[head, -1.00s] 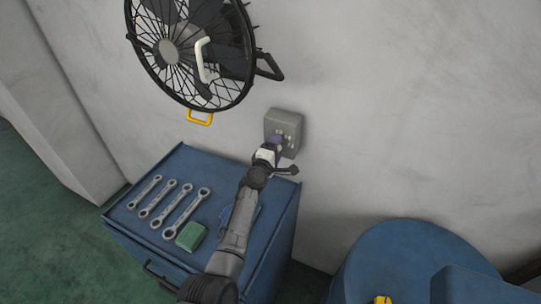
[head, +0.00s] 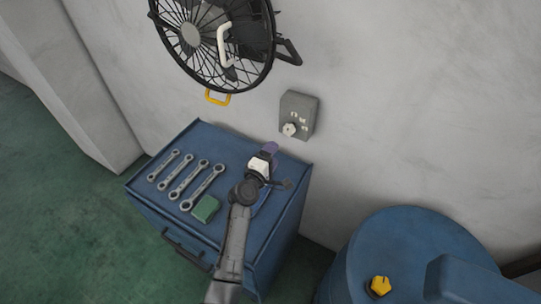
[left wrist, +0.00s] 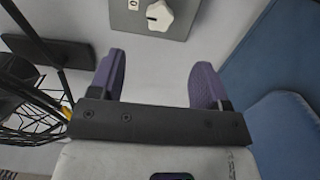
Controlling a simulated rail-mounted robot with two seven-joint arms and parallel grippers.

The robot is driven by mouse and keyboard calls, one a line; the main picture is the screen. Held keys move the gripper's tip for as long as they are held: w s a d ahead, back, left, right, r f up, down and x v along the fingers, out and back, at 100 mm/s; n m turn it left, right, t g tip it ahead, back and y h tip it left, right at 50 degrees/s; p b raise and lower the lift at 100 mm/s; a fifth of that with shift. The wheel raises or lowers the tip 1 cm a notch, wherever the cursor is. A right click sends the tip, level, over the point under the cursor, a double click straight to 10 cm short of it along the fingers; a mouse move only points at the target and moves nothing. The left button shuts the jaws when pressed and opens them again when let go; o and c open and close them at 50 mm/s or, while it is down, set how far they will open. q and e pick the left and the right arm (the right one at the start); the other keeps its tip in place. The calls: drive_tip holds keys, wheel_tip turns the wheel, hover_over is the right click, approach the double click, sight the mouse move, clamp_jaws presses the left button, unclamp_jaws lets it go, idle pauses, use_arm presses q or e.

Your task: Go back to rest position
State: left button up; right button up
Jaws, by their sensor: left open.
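My left gripper (head: 270,150) is over the back right part of the blue tool cabinet (head: 225,135) in the head view. In the left wrist view its two purple fingers (left wrist: 157,82) are spread apart with nothing between them. A grey wall box (head: 299,115) with a light knob (head: 290,129) is beyond the fingertips, apart from them. The knob (left wrist: 160,14) also shows at the top of the left wrist view, beside a "0" mark. My right gripper does not show.
A black caged fan (head: 212,40) is on the wall above the cabinet. Several wrenches (head: 186,178) and a green block (head: 205,209) lie on the cabinet top. A blue drum (head: 415,250) with a yellow cap (head: 380,285) stands at the right.

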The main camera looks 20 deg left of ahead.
use_arm(q)
drive_tip(key=shift+s, duration=0.3)
idle(0.5)
